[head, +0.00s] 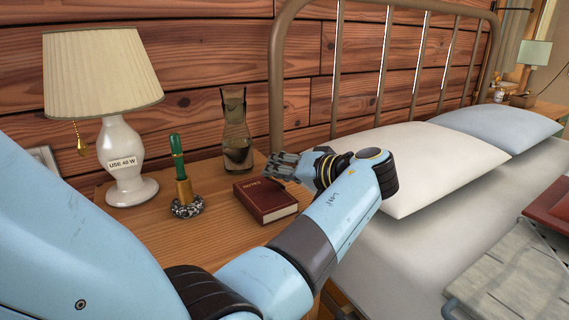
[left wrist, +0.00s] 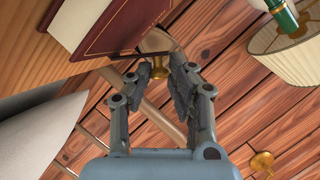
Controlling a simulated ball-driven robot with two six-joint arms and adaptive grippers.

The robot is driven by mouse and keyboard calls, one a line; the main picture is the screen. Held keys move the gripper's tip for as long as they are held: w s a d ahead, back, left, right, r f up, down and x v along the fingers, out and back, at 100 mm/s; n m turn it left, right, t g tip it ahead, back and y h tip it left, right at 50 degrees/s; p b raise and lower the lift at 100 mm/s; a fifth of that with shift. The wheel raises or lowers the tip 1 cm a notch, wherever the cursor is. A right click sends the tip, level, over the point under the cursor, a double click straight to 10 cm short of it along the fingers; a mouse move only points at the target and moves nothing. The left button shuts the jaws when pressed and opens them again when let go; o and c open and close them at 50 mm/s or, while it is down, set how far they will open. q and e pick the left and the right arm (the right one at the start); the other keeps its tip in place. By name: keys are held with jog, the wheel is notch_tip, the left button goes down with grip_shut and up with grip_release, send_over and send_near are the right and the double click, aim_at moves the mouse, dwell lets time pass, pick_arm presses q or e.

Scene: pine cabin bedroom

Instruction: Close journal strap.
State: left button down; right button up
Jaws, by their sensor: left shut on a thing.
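The journal (head: 266,201) is a dark red book lying flat and shut on the wooden nightstand. Its red cover with gold border lines (left wrist: 122,30) and pale page edge also show in the left wrist view. My left gripper (head: 277,166) is just above the journal's back edge. The exact grip is partly hidden by the fingers. My right gripper is not in view.
The bed with a white pillow (head: 415,167) is to the right.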

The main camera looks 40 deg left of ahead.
aim_at(266, 196)
pick_arm(q)
jog(key=shift+s+a+f+n+t+h, duration=0.15)
jog(key=shift+s+n+t+h, duration=0.15)
jog(key=shift+n, duration=0.2)
jog(key=shift+s+a+n+t+h, duration=0.1)
jog(key=shift+s+a+n+t, duration=0.1)
jog(key=shift+s+n, duration=0.25)
jog(key=shift+s+a+f+n+t+h+b, duration=0.15)
jog(key=shift+s+f+n+t+h+b, duration=0.2)
jog(key=shift+n+t, duration=0.4)
jog(key=shift+s+a+f+n+t+h+b, duration=0.15)
jog(key=shift+s+f+n+t+h+b, duration=0.2)
jog(key=shift+n, duration=0.65)
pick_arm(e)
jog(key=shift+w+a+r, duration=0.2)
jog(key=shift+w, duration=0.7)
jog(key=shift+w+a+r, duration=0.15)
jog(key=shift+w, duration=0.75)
pick_arm(q)
jog(key=c, duration=1.2)
grip_release()
jog(key=shift+c, duration=0.2)
